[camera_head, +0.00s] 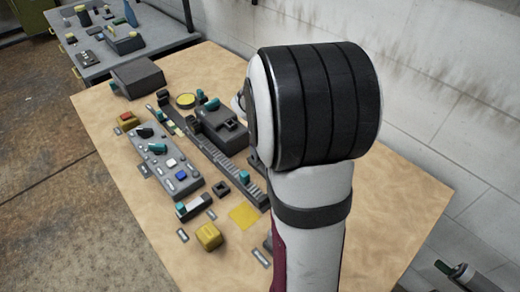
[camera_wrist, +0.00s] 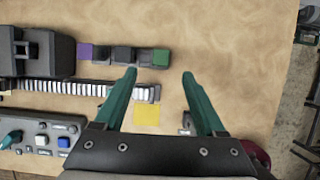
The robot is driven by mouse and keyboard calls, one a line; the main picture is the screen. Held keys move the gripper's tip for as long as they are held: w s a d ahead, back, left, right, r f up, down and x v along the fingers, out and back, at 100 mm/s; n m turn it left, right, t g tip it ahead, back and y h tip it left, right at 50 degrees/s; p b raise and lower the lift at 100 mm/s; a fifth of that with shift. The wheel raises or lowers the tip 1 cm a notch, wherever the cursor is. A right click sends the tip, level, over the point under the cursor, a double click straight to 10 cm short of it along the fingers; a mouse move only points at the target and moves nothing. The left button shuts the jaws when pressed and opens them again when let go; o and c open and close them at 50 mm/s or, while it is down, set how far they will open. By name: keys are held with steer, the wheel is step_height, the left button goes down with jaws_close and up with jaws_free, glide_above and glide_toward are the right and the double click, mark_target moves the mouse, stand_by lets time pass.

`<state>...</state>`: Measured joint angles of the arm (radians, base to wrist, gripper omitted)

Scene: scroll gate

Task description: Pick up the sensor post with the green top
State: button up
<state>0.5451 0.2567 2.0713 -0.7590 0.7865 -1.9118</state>
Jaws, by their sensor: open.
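In the wrist view, a small green-ended dark piece (camera_wrist: 160,57) is at the right end of a short row of dark blocks, with a purple piece (camera_wrist: 87,52) at the left end. I cannot tell whether the green piece stands upright. My gripper (camera_wrist: 159,74) has teal fingers, spread wide and empty. The fingertips are just below the green piece in the picture, one on either side of it. In the head view my arm hides the gripper, and I cannot make out the green piece there.
A ribbed rail (camera_wrist: 70,88) runs left of the fingers, near a yellow patch (camera_wrist: 147,115). A control panel (camera_head: 160,163) with knobs and buttons and a yellow block (camera_head: 208,236) occupy the table (camera_head: 135,225). Bare tabletop is to the right in the wrist view.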

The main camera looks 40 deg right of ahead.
steer(key=x, duration=0.9)
steer(key=a+x, duration=0.1)
steer(key=x, duration=0.4)
steer(key=shift+s+d+f, duration=0.1)
steer(key=shift+d+f, duration=0.05)
steer(key=shift+f, duration=0.25)
jaws_close()
